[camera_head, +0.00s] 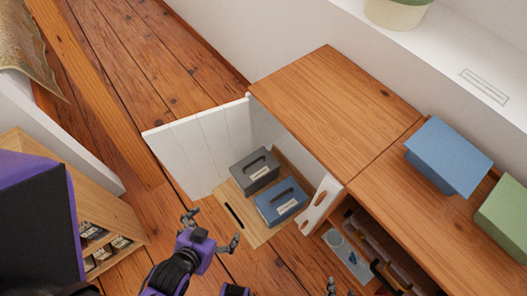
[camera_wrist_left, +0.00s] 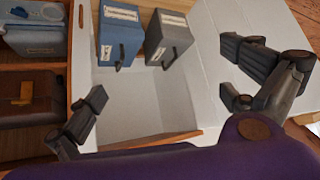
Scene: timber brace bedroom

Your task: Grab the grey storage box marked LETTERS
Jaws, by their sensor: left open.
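The grey box (camera_head: 255,172) stands inside the open white-doored cabinet, behind and beside a blue box (camera_head: 281,203). Both have a dark handle and a pale label too small to read. In the left wrist view the grey box (camera_wrist_left: 170,40) stands right of the blue box (camera_wrist_left: 119,35). My left gripper (camera_head: 212,230) is open and empty, in front of the cabinet opening and apart from both boxes. Its spread fingers (camera_wrist_left: 163,100) frame the pale compartment floor in the wrist view. A part of my right gripper (camera_head: 333,288) shows at the bottom edge; the rest is cut off.
The white door (camera_head: 205,140) stands open left of the boxes. A blue box (camera_head: 445,158) and green box (camera_head: 505,215) sit on the wooden top (camera_head: 335,100). A low shelf (camera_head: 125,215) stands at left.

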